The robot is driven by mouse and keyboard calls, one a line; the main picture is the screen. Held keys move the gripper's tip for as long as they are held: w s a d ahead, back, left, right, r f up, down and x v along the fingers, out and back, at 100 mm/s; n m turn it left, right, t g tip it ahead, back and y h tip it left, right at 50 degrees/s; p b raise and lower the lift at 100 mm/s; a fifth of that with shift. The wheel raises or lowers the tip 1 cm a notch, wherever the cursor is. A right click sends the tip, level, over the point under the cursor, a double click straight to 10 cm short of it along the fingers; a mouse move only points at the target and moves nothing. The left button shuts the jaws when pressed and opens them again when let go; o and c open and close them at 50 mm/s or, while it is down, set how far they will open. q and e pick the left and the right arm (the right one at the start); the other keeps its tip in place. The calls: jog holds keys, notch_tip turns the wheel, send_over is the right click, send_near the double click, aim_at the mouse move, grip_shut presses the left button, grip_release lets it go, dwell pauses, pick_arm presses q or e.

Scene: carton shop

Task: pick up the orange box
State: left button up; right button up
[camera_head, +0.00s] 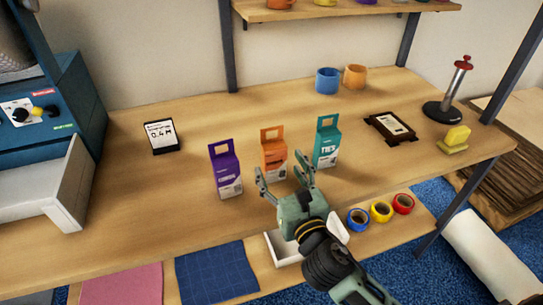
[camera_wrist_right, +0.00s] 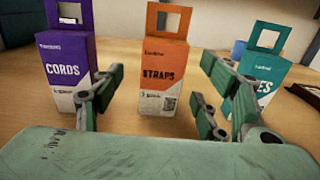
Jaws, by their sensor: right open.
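The orange box (camera_head: 273,158) stands upright on the wooden table between a purple box (camera_head: 226,172) and a teal box (camera_head: 327,145). It has a hang-tab handle on top and reads "STRAPS" in the right wrist view (camera_wrist_right: 164,75). My right gripper (camera_head: 286,178) is open just in front of the orange box. In the right wrist view its fingers (camera_wrist_right: 155,95) are spread, with the orange box beyond and between them, and nothing is held. The purple "CORDS" box (camera_wrist_right: 70,62) and the teal box (camera_wrist_right: 262,78) flank it. My left gripper is not in view.
Blue (camera_head: 327,80) and orange (camera_head: 355,76) cups stand at the back. A small sign (camera_head: 161,136) is at left, a dark frame (camera_head: 390,127) and a red-topped stand (camera_head: 450,92) at right. The table's middle left is clear.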

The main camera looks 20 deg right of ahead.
aim_at(276, 159)
jog(key=w, duration=0.3)
jog(key=shift+w+d+r+p, duration=0.15)
jog(key=shift+r+p, duration=0.1)
jog(key=shift+p, duration=0.05)
jog(key=shift+w+f, duration=0.2)
jog(key=shift+w, duration=1.05)
jog(key=shift+c, duration=1.4)
jog(key=c, duration=0.7)
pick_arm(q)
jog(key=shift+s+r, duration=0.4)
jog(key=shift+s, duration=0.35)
pick_arm(e)
jog(key=c, duration=0.3)
jog(key=shift+r, duration=0.1)
jog(key=shift+c, duration=0.2)
pick_arm(q)
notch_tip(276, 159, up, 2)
jog(key=p, duration=0.2)
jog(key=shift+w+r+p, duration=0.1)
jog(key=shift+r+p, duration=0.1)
jog(key=shift+p, duration=0.1)
pick_arm(e)
notch_tip(276, 159, up, 10)
jog(key=shift+f, duration=0.1)
